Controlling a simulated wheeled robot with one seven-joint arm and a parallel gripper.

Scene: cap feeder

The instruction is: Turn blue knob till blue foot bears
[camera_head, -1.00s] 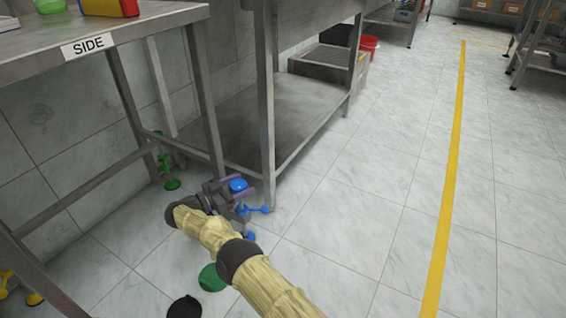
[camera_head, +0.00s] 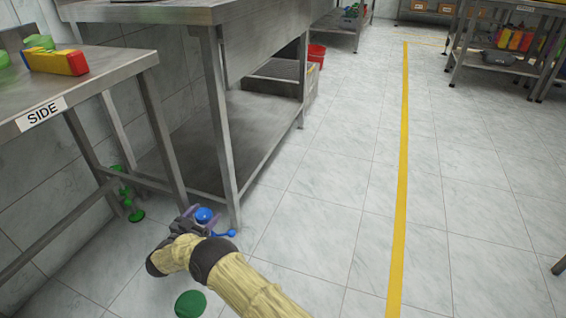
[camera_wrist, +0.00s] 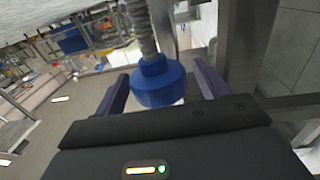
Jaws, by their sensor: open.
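A rounded blue piece (camera_head: 204,214) shows at my gripper, low by the near leg of the steel table. In the wrist view this blue piece (camera_wrist: 157,84) is bell-shaped, on a grey threaded stem. I cannot tell for sure if it is the knob or the foot. A blue lobed part (camera_head: 226,234) sticks out beside the gripper near the floor; the rest of it is hidden. My gripper (camera_wrist: 160,76) is open, with one purple finger on each side of the bell-shaped piece and a visible gap at both sides.
The steel table (camera_head: 228,150) with a low shelf stands just behind. A side table (camera_head: 85,85) labelled SIDE is at left, with green feet (camera_head: 135,214) below. A green disc (camera_head: 190,304) lies low in the picture. The floor to the right is clear, with a yellow line (camera_head: 402,160).

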